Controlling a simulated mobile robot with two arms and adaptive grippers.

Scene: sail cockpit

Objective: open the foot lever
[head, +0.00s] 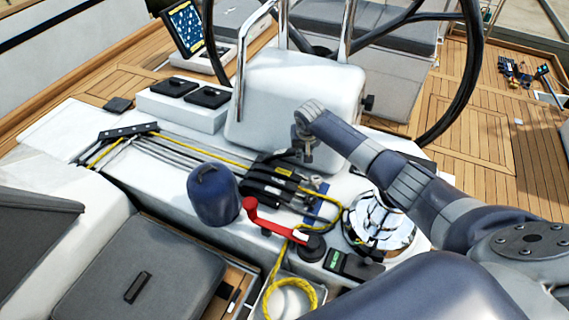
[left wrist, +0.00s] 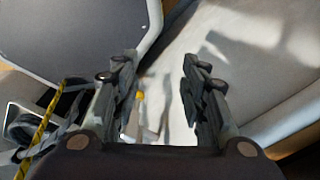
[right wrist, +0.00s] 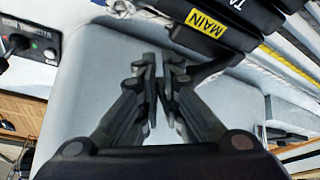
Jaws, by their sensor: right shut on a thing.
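A bank of black rope clutches (head: 272,182) sits on the white cockpit top. In the right wrist view, a lever labelled MAIN (right wrist: 207,22) lies flat, beside another whose label starts with TA. My right gripper (head: 305,155) is over the far right end of the bank. Its fingers (right wrist: 160,75) are close together on a dark lever part (right wrist: 207,70) beside the MAIN lever; I take it for the foot lever, its label not visible. My left gripper (left wrist: 165,90) is open and empty in the left wrist view, above pale surfaces, and is out of the head view.
The white pedestal (head: 290,95) and black wheel (head: 470,75) are behind. Yellow rope (head: 277,265) hangs at the front.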

